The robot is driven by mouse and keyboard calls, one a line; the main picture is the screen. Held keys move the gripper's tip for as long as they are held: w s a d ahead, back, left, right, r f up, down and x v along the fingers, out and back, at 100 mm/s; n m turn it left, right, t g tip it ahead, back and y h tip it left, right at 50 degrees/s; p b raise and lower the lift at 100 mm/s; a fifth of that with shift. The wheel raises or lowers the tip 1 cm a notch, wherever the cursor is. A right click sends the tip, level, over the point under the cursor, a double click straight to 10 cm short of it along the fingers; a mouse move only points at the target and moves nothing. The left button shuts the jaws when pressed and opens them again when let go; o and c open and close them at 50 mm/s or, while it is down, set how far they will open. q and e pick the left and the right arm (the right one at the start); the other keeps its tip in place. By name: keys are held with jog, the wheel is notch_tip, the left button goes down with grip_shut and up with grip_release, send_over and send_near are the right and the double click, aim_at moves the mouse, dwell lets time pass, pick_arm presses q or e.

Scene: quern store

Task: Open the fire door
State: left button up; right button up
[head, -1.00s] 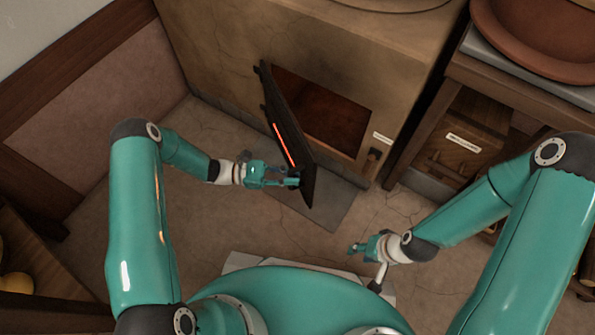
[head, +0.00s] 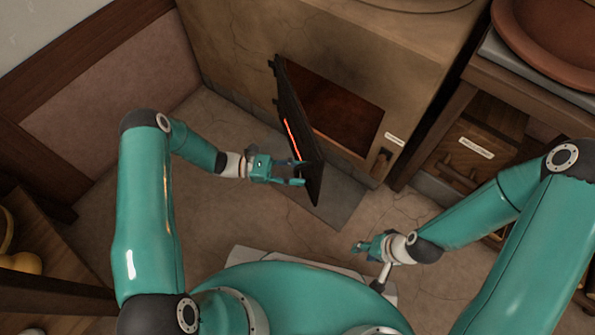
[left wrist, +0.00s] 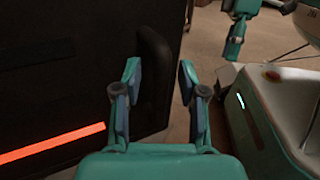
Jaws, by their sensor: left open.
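The dark fire door (head: 298,118) stands swung well out from the firebox opening (head: 345,110), hinged at the opening's left side. A glowing red-orange slot shows on its face, also in the left wrist view (left wrist: 50,143). My left gripper (head: 303,172) is open at the door's free edge. In the left wrist view a dark upright handle (left wrist: 155,80) on the door (left wrist: 60,70) appears between the spread fingertips (left wrist: 158,75); whether they touch it I cannot tell. My right gripper (head: 358,247) hangs away from the door, over the floor; its finger gap is too small to judge.
The tan oven body (head: 235,50) has a white label (head: 394,139) and a small catch (head: 383,158) right of the opening. A wooden bench (head: 445,100) with a large reddish bowl (head: 550,45) stands at the right. Floor left of the door is clear.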

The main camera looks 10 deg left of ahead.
pick_arm(q)
jog(key=s+a, duration=0.1)
jog(key=a, duration=1.1)
jog(key=shift+s+d, duration=0.1)
jog(key=shift+s, duration=0.1)
